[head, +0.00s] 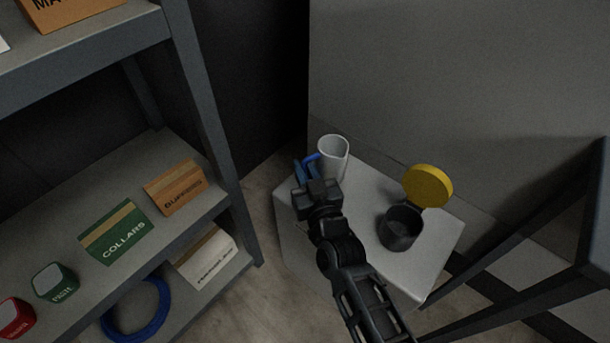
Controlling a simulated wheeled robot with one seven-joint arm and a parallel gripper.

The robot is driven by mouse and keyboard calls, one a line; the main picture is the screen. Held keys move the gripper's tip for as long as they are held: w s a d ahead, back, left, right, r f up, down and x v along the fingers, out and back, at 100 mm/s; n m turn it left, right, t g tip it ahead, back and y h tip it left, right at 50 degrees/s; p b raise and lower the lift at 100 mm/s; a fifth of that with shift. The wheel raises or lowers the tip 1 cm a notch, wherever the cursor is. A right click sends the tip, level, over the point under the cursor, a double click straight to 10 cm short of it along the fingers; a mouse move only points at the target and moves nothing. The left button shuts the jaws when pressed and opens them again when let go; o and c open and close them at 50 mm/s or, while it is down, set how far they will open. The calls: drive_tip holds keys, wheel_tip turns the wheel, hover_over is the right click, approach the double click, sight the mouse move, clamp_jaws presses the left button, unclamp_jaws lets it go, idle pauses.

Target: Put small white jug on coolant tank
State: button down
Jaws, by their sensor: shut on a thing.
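The small white jug (334,157) is upright at the far left end of the light grey tank (433,262), which looks like the coolant tank. The jug's blue handle faces left. My gripper (309,172) is at the jug's near left side, shut on the jug, with its blue parts beside the handle. My gripper and wrist hide the jug's lower part, so I cannot tell whether its base touches the tank top. A dark round filler neck (401,228) with an open yellow cap (427,186) stands on the tank's right part.
A grey shelf unit (207,110) stands on the left, holding a green collars box (116,232), an orange box (174,187), a white box (206,256) and a blue ring (137,309). A dark frame (540,255) is at right. A grey wall panel (450,80) rises behind the tank.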

drive_tip(key=shift+f+b, duration=1.2)
drive_tip(key=shift+f, duration=0.75)
drive_tip(key=shift+f, duration=0.1)
drive_tip(key=c, duration=1.1)
unclamp_jaws()
drive_tip(key=p+v, duration=0.1)
drive_tip(key=v, duration=1.1)
